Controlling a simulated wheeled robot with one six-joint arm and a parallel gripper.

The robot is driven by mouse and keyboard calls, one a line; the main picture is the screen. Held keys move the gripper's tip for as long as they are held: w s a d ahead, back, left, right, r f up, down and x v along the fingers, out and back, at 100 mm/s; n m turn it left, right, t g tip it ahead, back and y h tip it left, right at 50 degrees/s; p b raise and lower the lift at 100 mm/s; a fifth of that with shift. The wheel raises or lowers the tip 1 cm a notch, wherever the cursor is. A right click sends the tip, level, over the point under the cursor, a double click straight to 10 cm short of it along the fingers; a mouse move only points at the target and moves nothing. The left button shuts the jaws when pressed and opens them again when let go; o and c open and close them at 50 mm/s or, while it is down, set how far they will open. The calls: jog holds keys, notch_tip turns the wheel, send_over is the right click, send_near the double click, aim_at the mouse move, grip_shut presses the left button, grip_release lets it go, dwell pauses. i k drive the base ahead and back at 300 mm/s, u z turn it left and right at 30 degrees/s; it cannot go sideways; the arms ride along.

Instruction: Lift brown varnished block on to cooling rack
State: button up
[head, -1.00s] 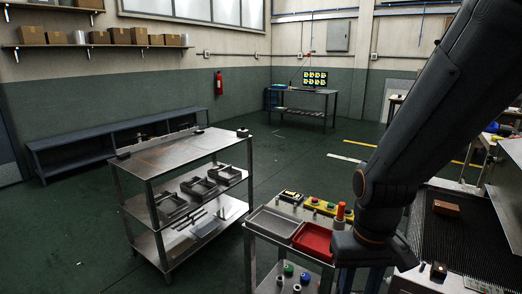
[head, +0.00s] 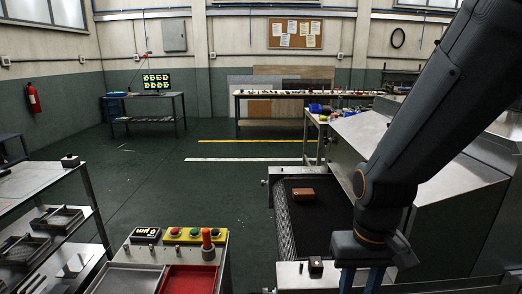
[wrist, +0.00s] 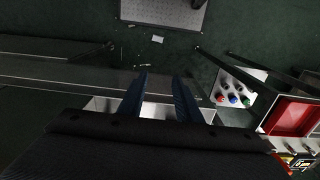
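The brown block (head: 303,194) lies on the dark mesh belt (head: 311,228) at the mouth of the dryer in the head view. My gripper (wrist: 160,80) is open and empty, its two blue fingers apart, pointing down. In the head view the fingers (head: 361,281) show at the bottom edge, nearer the camera than the block and to its right, not touching it. The steel shelf rack (head: 30,180) at the left edge, probably the cooling rack, is cut off by the frame. The block is not seen in the wrist view.
A control panel with buttons and a red-topped post (head: 207,240) stands above a red tray (head: 188,280) at bottom centre. A small dark block-like fixture (head: 315,266) sits on the metal ledge before the belt. The dryer's steel hood (head: 420,190) is at right. Green floor at centre-left is clear.

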aim_at(299, 194)
jog(key=i, duration=0.9)
